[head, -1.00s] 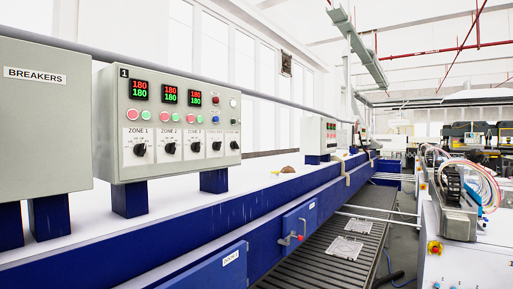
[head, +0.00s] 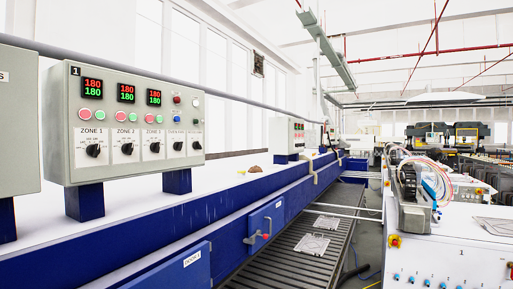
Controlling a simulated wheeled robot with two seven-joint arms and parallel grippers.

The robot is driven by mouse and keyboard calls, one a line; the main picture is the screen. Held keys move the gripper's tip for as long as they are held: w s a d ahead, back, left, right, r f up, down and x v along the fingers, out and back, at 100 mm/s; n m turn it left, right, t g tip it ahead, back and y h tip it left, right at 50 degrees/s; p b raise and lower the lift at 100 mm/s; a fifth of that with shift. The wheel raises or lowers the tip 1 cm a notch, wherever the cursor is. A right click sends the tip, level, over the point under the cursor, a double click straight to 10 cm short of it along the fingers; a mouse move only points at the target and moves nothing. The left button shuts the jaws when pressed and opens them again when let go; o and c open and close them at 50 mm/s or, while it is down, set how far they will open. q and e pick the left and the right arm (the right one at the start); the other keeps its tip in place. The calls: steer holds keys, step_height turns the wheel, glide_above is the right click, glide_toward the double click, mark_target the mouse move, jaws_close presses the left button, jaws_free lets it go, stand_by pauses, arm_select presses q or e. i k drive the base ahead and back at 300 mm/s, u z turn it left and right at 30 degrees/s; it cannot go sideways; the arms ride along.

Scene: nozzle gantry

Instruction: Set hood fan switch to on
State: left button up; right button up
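A grey control panel (head: 60,130) marked 1 stands on blue legs at the left, with red and green number displays, push buttons and a row of black rotary knobs. The knobs for zone 1 (head: 93,150), zone 2 (head: 127,148) and zone 3 (head: 155,147) carry readable labels. Two more knobs sit to their right, the fourth knob (head: 179,146) and the fifth knob (head: 196,145), with labels too small to read. I cannot tell which control is the hood fan switch, nor its setting. Neither of my grippers shows in the head view.
Another grey box (head: 20,130) stands at the left edge. A smaller panel (head: 282,136) stands farther along the blue machine (head: 150,240). A slatted conveyor (head: 300,262) runs below it. A white machine (head: 450,262) with hoses stands at the right.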

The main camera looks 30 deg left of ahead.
mark_target(197, 145)
steer(key=z, duration=0.05)
steer(key=i, duration=3.9)
steer(key=u, duration=2)
